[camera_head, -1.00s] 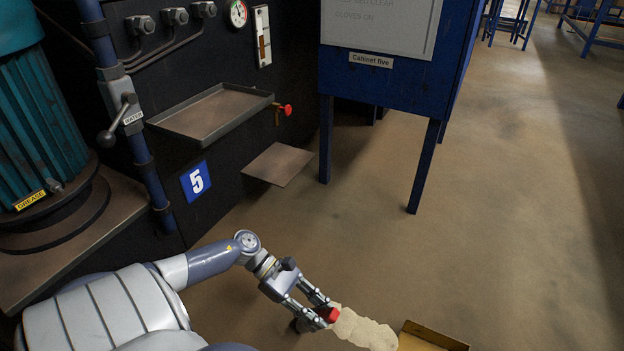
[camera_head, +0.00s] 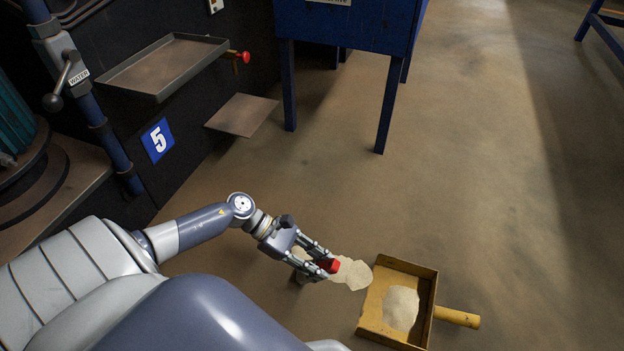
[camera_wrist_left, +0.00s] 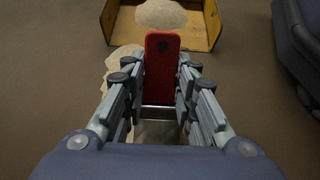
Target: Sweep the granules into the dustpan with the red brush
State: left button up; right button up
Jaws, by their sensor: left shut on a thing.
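My left gripper (camera_head: 328,268) is shut on the red brush (camera_head: 331,265), low over the floor. In the left wrist view the brush (camera_wrist_left: 161,66) stands between the two fingers and points towards the dustpan. Pale granules (camera_head: 352,272) lie in a heap on the floor around the brush, close to the dustpan's open side. The yellow dustpan (camera_head: 432,297) lies on the floor right of the gripper, its handle pointing right. A second heap of granules (camera_head: 401,307) is inside it. The brush's lower end is hidden. My right gripper is not in view.
A blue cabinet (camera_head: 346,22) on legs stands behind. A wall tray (camera_head: 165,65) with a red knob and a lower metal plate (camera_head: 242,115) jut out at the left. The floor right of the dustpan is clear.

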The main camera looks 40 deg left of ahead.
aim_at(338, 269)
pick_arm(q)
jog(key=shift+w+d, duration=0.15)
jog(key=shift+d, duration=0.75)
jog(key=shift+c, duration=0.2)
jog(key=shift+w+d+f, duration=0.1)
jog(key=shift+w+d, duration=0.15)
jog(key=shift+d, duration=0.4)
jog(key=shift+w+d, duration=0.25)
jog(key=shift+d, duration=0.4)
jog(key=shift+w+d+p, duration=0.2)
jog(key=shift+d+p, duration=0.2)
jog(key=shift+d, duration=0.7)
jog(key=shift+o, duration=0.2)
jog(key=shift+w+d, duration=0.25)
jog(key=shift+d, duration=0.45)
jog(key=shift+w+d, duration=0.25)
jog(key=shift+d, duration=0.45)
jog(key=shift+w+d, duration=0.15)
jog(key=shift+d, duration=0.45)
jog(key=shift+w+d, duration=0.15)
jog(key=shift+d, duration=0.45)
jog(key=shift+c, duration=0.2)
jog(key=shift+w+d+f, duration=0.1)
jog(key=shift+w+d, duration=0.1)
jog(key=shift+d, duration=0.4)
jog(key=shift+w+d+f, duration=0.1)
jog(key=shift+w+d, duration=0.1)
jog(key=shift+d, duration=0.35)
jog(key=shift+r+p, duration=0.1)
jog(key=shift+p, duration=0.2)
